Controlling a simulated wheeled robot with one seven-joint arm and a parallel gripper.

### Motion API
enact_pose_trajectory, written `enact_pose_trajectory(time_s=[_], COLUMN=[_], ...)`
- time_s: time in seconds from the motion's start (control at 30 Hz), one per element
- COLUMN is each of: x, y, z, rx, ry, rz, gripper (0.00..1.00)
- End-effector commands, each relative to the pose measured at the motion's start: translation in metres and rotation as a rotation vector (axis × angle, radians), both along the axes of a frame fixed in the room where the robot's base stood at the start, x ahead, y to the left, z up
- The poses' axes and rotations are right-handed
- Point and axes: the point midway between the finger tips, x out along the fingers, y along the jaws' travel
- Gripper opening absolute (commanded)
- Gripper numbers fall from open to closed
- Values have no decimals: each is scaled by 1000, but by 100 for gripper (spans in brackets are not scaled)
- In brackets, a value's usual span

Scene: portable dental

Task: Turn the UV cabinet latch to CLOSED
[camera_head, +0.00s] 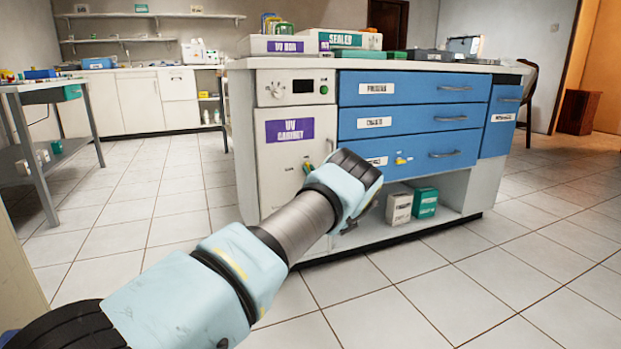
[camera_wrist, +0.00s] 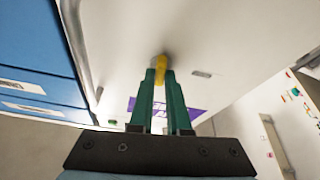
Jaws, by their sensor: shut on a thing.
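The UV cabinet (camera_head: 272,187) is a white door with a purple label at the left end of the counter unit. In the wrist view the door (camera_wrist: 225,35) fills the upper middle. The latch (camera_wrist: 162,66) has a yellow handle on a grey round base. My gripper (camera_wrist: 161,76) has green fingers, with their tips shut on the yellow handle. In the head view my wrist covers most of the fingers and latch. The latch's exact angle and any position markings cannot be read.
Blue drawers (camera_head: 405,119) with grey handles adjoin the cabinet on the right. A yellow piece (camera_head: 403,160) shows on the lowest one. Two small boxes (camera_head: 399,207) sit on the shelf below. A control panel (camera_head: 296,87) is above the door. Tiled floor in front is clear.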

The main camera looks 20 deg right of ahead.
Motion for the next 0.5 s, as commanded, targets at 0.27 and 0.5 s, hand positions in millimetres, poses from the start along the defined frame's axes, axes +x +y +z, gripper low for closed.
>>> enact_pose_trajectory(time_s=[0.27, 0.5], x=[1, 1], y=[0, -2], z=[-4, -1], rx=[-261, -488], ry=[-33, -64], rz=[1, 1], gripper=[0, 0])
